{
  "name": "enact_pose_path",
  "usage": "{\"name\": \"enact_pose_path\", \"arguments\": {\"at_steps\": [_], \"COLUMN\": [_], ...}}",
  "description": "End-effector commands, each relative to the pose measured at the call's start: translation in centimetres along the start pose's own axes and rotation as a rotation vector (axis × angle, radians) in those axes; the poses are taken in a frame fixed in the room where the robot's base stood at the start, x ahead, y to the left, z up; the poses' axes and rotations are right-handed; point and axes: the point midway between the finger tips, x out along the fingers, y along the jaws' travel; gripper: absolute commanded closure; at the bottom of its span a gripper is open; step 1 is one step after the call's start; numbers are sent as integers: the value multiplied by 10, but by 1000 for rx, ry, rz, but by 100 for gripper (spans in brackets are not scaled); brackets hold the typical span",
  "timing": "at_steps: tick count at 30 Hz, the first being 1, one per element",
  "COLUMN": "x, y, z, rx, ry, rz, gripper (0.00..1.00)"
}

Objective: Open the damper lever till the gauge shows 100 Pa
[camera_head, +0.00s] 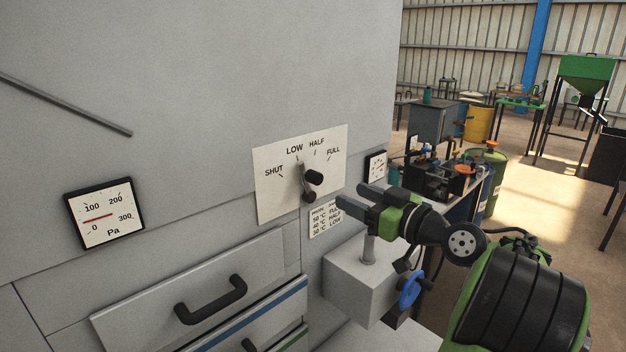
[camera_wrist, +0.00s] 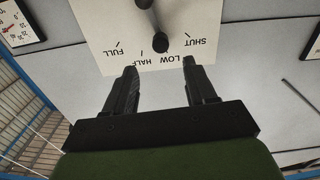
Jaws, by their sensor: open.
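The damper lever (camera_head: 314,177) has a dark round knob and sits on a white plate (camera_head: 273,197) marked SHUT, LOW, HALF and FULL. It points up, close to the LOW mark. The lever also shows in the wrist view (camera_wrist: 160,43), where the plate is upside down. The gauge (camera_head: 104,212) at the left is marked 0 to 300 Pa; its red needle points between 0 and 100. My gripper (camera_head: 350,196) is open and empty, in front of the plate and right of the lever in the head view. In the wrist view its fingertips (camera_wrist: 159,67) are apart, with the knob beyond the gap.
A drawer with a black handle (camera_head: 211,300) is below the plate. A grey block with a blue handwheel (camera_head: 411,289) stands under my gripper. A small label (camera_head: 325,218) and a second dial (camera_head: 375,166) are beside the plate. The panel between gauge and plate is flat and clear.

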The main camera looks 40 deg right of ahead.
Motion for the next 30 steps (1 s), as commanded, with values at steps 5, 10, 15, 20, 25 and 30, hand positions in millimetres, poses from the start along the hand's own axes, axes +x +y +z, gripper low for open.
{"name": "enact_pose_path", "arguments": {"at_steps": [5, 10, 15, 20, 25, 30], "x": [28, 72, 107, 122, 124, 123], "y": [-2, -2, -1, -1, 0, 0], "z": [-3, -3, -2, -1, 0, 0], "rx": [-1, 1, 0, 0, 0, 0], "ry": [-1, 0, -1, -1, -2, -2], "rz": [-8, -7, -3, -2, 1, 1], "gripper": [44, 44, 44, 44, 44, 58]}}
